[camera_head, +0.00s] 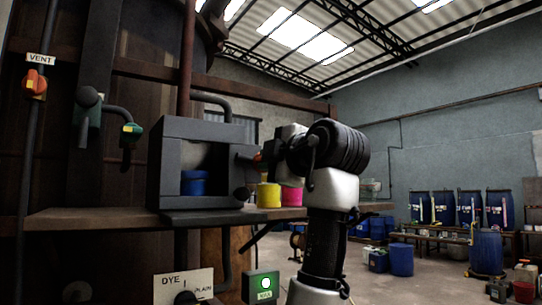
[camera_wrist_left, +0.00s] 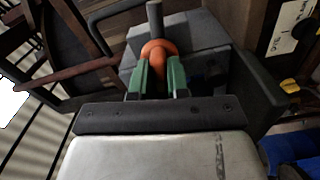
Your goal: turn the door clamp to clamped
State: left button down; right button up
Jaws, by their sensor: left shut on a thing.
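A grey box (camera_head: 170,185) stands on a brown shelf, with a blue tub (camera_head: 194,183) inside behind its front opening. In the head view, my left arm mostly hides the gripper (camera_head: 264,158). I cannot tell the clamp's setting. My right gripper is out of view.
A yellow tub (camera_head: 269,195) and a pink tub (camera_head: 291,196) stand just right of the box. A dark knob (camera_head: 242,193) sticks out by the box's lower right. Blue drums stand far right.

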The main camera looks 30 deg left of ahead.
pick_arm(q)
jog(key=shift+f+n+p, duration=0.1)
jog(key=shift+n+p, duration=0.2)
jog(key=shift+n, duration=0.8)
jog(key=c, duration=1.1)
grip_release()
jog(key=b+v, duration=0.2)
jog(key=v, duration=0.9)
jog(key=shift+b, duration=0.3)
jog(key=shift+a, duration=0.1)
